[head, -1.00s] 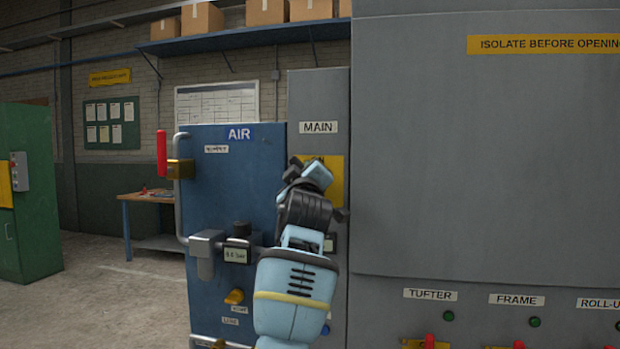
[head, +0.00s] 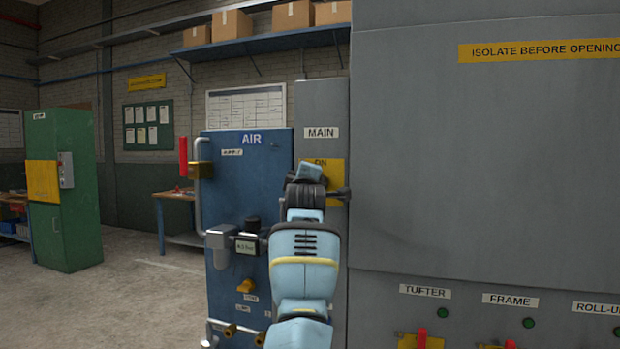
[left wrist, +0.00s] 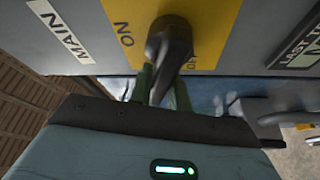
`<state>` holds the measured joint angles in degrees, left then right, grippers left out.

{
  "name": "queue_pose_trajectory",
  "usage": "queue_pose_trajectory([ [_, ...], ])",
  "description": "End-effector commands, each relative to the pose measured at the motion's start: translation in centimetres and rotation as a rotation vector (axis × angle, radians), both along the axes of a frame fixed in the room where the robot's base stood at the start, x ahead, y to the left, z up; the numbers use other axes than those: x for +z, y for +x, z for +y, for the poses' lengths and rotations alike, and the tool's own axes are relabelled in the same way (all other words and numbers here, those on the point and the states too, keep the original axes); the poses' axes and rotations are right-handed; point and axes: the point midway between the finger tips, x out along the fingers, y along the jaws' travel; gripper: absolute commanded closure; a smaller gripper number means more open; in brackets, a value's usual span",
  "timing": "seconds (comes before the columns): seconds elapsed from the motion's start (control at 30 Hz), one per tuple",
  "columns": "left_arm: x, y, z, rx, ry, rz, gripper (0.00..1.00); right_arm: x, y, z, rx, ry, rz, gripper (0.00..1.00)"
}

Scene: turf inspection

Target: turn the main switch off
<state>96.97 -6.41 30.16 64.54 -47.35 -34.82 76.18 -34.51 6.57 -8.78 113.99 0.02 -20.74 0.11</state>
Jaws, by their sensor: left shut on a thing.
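The main switch has a yellow plate (head: 336,170) under a MAIN label (head: 321,132) on a narrow grey panel. In the left wrist view the plate (left wrist: 210,25) shows ON at the left and a partly covered OFF at the right. The switch's dark handle (left wrist: 172,42) stands out from the plate between these words. My left gripper (left wrist: 161,88) is shut on the handle, with a green finger on each side. In the head view my left gripper (head: 310,175) is in front of the plate and hides most of the handle. My right gripper is not in view.
Open floor (head: 130,305) lies at the left.

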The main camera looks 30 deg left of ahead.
Motion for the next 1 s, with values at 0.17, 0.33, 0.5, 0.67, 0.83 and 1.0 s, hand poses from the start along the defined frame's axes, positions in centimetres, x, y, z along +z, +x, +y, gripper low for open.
queue_pose_trajectory([
  [0.17, -0.03, -0.08, 0.25, -0.003, -0.128, -0.037, 1.00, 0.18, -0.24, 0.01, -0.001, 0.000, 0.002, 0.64],
  [0.33, -0.29, -0.11, 0.37, -0.002, -0.219, -0.060, 1.00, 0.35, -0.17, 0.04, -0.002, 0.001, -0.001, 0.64],
  [0.5, -0.52, -0.12, 0.41, -0.001, -0.276, -0.073, 1.00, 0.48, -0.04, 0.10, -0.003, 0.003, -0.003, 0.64],
  [0.67, -0.66, -0.11, 0.42, -0.001, -0.302, -0.079, 1.00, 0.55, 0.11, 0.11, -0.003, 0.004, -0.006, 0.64],
  [0.83, -0.68, -0.12, 0.43, -0.001, -0.310, -0.082, 1.00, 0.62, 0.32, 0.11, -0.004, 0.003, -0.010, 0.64],
  [1.0, -0.68, -0.13, 0.45, -0.001, -0.310, -0.082, 1.00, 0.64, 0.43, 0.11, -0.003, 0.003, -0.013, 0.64],
])
